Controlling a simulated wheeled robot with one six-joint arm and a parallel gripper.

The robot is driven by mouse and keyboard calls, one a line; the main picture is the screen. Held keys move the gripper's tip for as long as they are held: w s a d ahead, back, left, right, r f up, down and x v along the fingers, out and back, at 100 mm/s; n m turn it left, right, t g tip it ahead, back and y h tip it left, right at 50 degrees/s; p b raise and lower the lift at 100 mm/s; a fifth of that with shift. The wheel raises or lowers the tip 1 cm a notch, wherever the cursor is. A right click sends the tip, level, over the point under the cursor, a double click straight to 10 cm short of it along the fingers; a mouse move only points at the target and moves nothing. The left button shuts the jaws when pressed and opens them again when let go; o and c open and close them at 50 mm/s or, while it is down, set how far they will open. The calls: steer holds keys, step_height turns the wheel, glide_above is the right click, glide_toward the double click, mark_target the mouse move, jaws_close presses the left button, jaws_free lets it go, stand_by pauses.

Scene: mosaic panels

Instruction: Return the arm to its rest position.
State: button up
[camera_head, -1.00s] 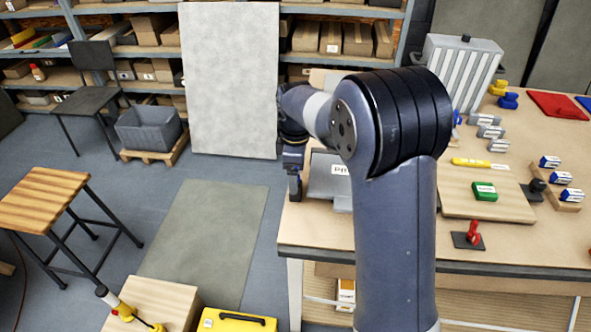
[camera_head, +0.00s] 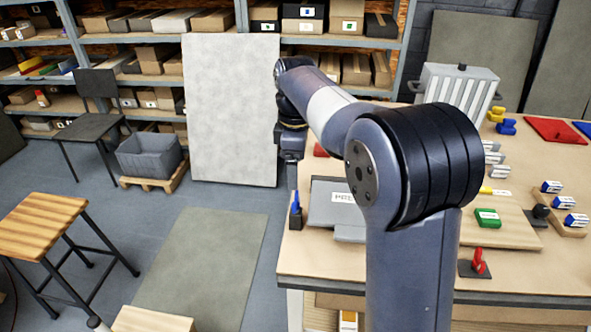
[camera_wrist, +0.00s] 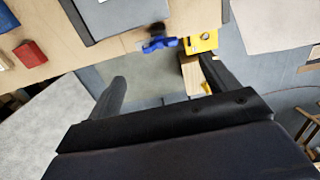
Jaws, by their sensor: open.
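My gripper (camera_head: 291,172) hangs in the air at the table's left end, pointing down, at the end of my bent arm. In the wrist view my gripper (camera_wrist: 162,69) has its two dark fingers spread wide, with nothing between them. My arm (camera_head: 409,260) rises in front of the workbench and hides part of it. The elbow is at centre right, and the forearm (camera_head: 330,108) slants up and left from it to the wrist.
The workbench (camera_head: 300,262) carries a grey case (camera_head: 335,210), a blue piece in a dark holder (camera_head: 296,211) at its left edge, a green block (camera_head: 487,218) and a red piece (camera_head: 478,262). Open floor with a mat (camera_head: 205,265) lies left, beside a stool (camera_head: 42,215).

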mark_target(296, 198)
step_height(296, 198, down, 11)
steer(key=shift+r+p, duration=0.1)
steer(key=shift+p, duration=0.5)
stand_by(0.5)
